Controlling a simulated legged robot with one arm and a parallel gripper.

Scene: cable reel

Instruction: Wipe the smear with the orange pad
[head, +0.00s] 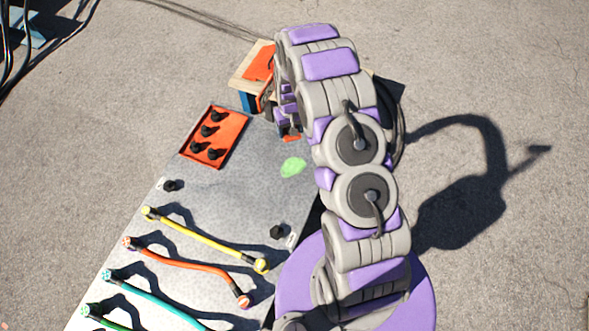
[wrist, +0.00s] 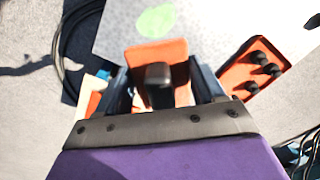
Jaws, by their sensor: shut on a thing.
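The smear is a light green patch (head: 293,167) on the grey table, and it also shows at the top of the wrist view (wrist: 156,20). My gripper (wrist: 158,76) is shut on the black handle of the orange pad (wrist: 155,52). The pad lies between the gripper and the smear in the wrist view, apart from the smear. In the head view only a small part of the pad (head: 291,138) shows below my gripper (head: 287,124); my arm hides the rest. I cannot tell whether the pad touches the table.
An orange tray (head: 232,128) with several black knobs lies left of the smear. Two loose black knobs (head: 277,232) (head: 171,185) and several coloured cables (head: 205,238) lie nearer. A wooden-topped stand (head: 239,82) is beyond. The table around the smear is clear.

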